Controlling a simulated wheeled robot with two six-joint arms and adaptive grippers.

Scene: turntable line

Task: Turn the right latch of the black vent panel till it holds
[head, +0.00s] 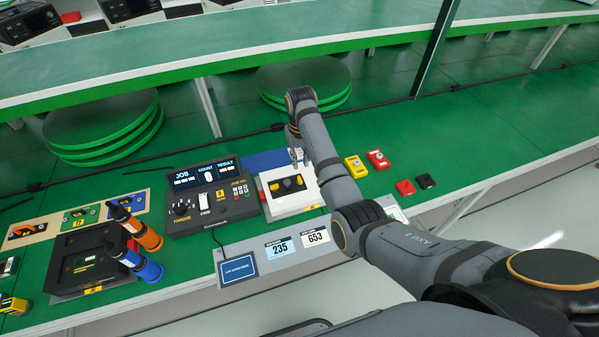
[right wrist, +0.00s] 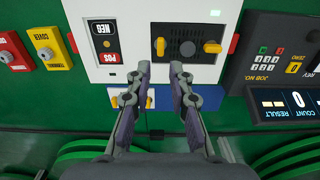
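The black vent panel (head: 287,186) sits on a white unit on the bench. It also shows in the right wrist view (right wrist: 187,32), with a yellow latch at each end. There the right latch (right wrist: 161,46) is on the picture's left and stands upright in the picture. The other latch (right wrist: 212,46) lies crosswise. My right gripper (head: 298,156) is over the far side of the white unit. In the right wrist view its fingers (right wrist: 159,72) are apart and empty, with the right latch just beyond the gap between the tips. I cannot tell whether they touch anything. My left gripper is not in view.
A dark control box (head: 210,198) stands left of the white unit. Yellow (head: 356,167) and red (head: 378,160) blocks lie to the right. Green bench lies clear beyond them.

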